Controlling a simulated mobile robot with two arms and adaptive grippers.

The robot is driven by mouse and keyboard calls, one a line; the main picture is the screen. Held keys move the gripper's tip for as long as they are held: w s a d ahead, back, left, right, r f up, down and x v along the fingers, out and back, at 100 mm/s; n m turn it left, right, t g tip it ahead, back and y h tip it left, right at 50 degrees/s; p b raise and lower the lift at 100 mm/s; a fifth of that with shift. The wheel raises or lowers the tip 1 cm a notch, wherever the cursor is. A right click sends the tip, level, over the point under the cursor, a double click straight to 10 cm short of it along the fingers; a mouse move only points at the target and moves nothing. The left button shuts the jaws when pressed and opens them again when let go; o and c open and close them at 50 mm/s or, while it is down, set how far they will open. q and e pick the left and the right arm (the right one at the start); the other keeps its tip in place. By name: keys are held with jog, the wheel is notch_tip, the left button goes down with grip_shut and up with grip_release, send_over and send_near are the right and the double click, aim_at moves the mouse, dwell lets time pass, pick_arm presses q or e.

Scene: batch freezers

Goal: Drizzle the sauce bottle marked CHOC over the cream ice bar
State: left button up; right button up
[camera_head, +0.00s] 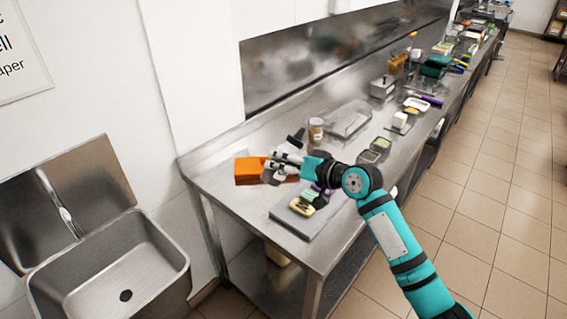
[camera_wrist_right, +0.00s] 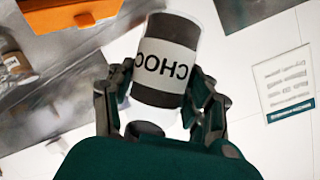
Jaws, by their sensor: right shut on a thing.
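The sauce bottle marked CHOC (camera_wrist_right: 167,72) is between the fingers of my right gripper (camera_wrist_right: 160,100), which is shut on it. It has dark contents and a white label whose letters look upside down in the right wrist view. In the head view my right gripper (camera_head: 285,162) is above the left end of the steel table, near the orange box; the bottle is hard to make out there. A cream bar (camera_head: 301,207) lies on a grey slab (camera_head: 284,213), in front of and below the gripper, partly beside dark and purple items. My left gripper is not in view.
An orange box (camera_head: 247,171) sits at the table's left end, and a jar (camera_head: 316,131) stands behind the gripper. A clear-lidded tray (camera_head: 348,119) and several containers line the table (camera_head: 232,205) to the right. A sink (camera_head: 110,277) stands at the left.

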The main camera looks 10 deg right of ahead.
jog(key=shift+r+n+h+p, duration=0.5)
jog(key=shift+n+p, duration=0.3)
jog(key=shift+p, duration=0.3)
jog(key=shift+r+n+h+p, duration=0.3)
jog(key=shift+n+h+p, duration=0.3)
jog(key=shift+n+p, duration=0.35)
jog(key=shift+r+n+t+h+p, duration=0.25)
jog(key=shift+n+t+h+p, duration=0.2)
jog(key=shift+n+p, duration=0.5)
jog(key=shift+h+p, duration=0.25)
jog(key=shift+p, duration=0.15)
jog(key=s+a, duration=0.3)
jog(key=s, duration=1.1)
jog(key=shift+s, duration=0.4)
